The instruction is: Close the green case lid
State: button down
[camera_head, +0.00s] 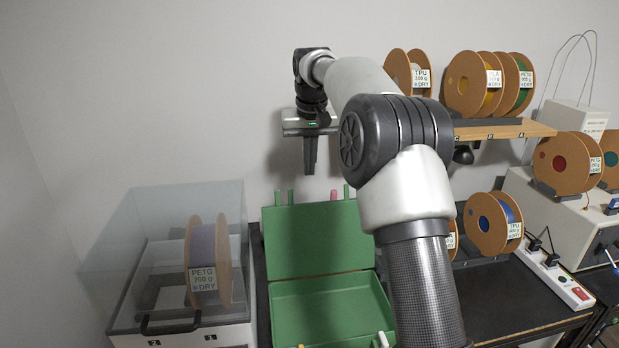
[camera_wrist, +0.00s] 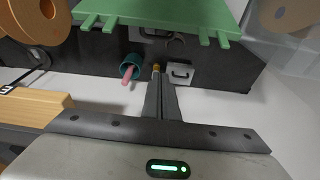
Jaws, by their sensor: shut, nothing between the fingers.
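The green case (camera_head: 327,309) sits on the dark bench in the head view, its lid (camera_head: 317,241) standing open and upright at the back. The lid's green edge with hinge-like prongs also shows at the top of the wrist view (camera_wrist: 160,12). My gripper (camera_head: 309,172) is above and behind the lid, fingers pointing down, apart from it in the head view. In the wrist view its fingers (camera_wrist: 158,72) are together and hold nothing. My arm hides the right part of the case.
A clear-lidded box (camera_head: 150,290) with a PETG spool (camera_head: 208,262) stands left of the case. A wooden shelf (camera_head: 500,131) with several spools is at right. Behind the lid, a teal cup (camera_wrist: 131,66) with a pink item and a small grey box (camera_wrist: 181,74) show.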

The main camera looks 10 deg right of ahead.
jog(key=x, duration=0.9)
jog(key=s, duration=0.4)
jog(key=shift+s+r, duration=0.1)
jog(key=shift+r, duration=0.3)
jog(key=shift+b, duration=0.45)
